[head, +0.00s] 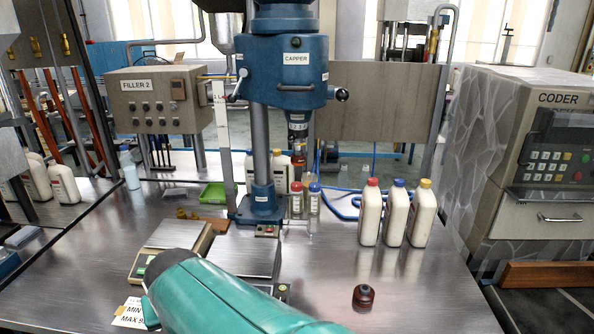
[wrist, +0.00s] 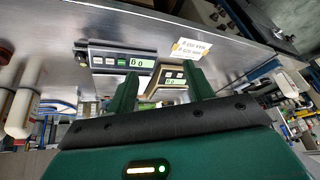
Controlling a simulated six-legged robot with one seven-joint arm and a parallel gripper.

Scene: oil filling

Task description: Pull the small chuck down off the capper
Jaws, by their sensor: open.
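A separate dark-red chuck-like piece (head: 363,298) stands on the table at the front right.
Three white bottles (head: 396,218) with red, blue and yellow caps stand right of the capper. Small bottles (head: 305,202) stand by its base. Scales (head: 172,246) lie left of it. The coder (head: 545,165) is at the right. The front right table is mostly clear.

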